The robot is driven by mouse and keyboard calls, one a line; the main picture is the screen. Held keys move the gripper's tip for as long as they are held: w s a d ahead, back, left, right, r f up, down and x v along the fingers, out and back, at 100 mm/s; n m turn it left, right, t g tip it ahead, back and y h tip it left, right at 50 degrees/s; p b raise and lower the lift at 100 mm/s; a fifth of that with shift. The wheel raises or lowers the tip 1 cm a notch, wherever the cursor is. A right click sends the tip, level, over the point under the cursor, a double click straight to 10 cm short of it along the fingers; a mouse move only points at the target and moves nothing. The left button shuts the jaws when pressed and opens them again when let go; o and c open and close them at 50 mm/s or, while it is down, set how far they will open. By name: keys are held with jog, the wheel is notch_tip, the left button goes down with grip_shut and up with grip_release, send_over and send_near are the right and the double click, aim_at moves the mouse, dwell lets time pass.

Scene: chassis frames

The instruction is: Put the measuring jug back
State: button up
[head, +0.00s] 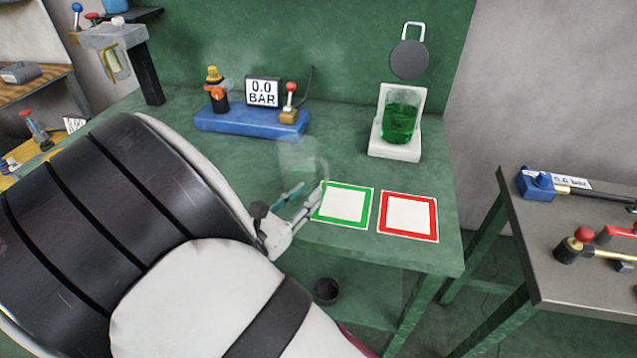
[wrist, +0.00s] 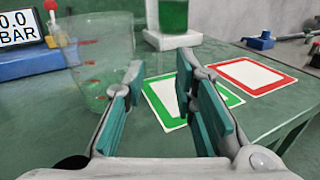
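A clear, empty-looking measuring jug (head: 298,155) stands on the green bench, left of the green-bordered card. It also shows in the wrist view (wrist: 92,72), with red marks on its side, left of my fingers. My gripper (head: 305,194) is low over the bench in front of the jug, near the left edge of the green-bordered card (head: 343,204). In the wrist view my gripper (wrist: 160,68) has its fingers apart with nothing between them. A clear vessel of green liquid (head: 400,118) stands on a white stand (head: 395,152).
A red-bordered card (head: 408,216) lies right of the green one. A blue pressure device (head: 252,119) with a "0.0 BAR" display (head: 263,92) stands behind the jug. A round dark disc (head: 409,59) hangs above the white stand. A grey side table (head: 585,285) stands at right.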

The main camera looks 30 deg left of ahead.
jog(key=shift+s+a, duration=0.15)
jog(key=shift+s, duration=0.85)
jog(key=shift+s+a, duration=0.15)
jog(key=shift+s, duration=0.8)
jog(key=w+d+r+m+g+h+p, duration=0.15)
jog(key=d+r+m+g, duration=0.3)
jog(key=d, duration=0.55)
jog(key=w+d+r+m+g+h, duration=0.35)
jog(key=d+m, duration=0.25)
jog(key=d, duration=0.4)
jog(key=w+d+r+m+g+h, duration=0.15)
jog(key=d+r+m+g, duration=0.3)
jog(key=d, duration=0.45)
jog(key=s+d+r+m+g+y+p, duration=0.1)
jog(key=s+d+r+m+g, duration=0.1)
jog(key=s+d+m, duration=0.3)
jog(key=s+d+r+m+g+y, duration=0.1)
jog(key=d+r+m+y, duration=0.15)
jog(key=d, duration=0.45)
jog(key=s+d+r+m+t+y, duration=0.1)
jog(key=s+d+r+m+y, duration=0.1)
jog(key=s+m, duration=0.3)
jog(key=s+d+r+m+t+y, duration=0.1)
jog(key=s+d+r+m+y, duration=0.1)
jog(key=s+m, duration=0.4)
jog(key=shift+s+r+y+p, duration=0.45)
jog(key=shift+s+y, duration=0.45)
jog(key=shift+s, duration=0.95)
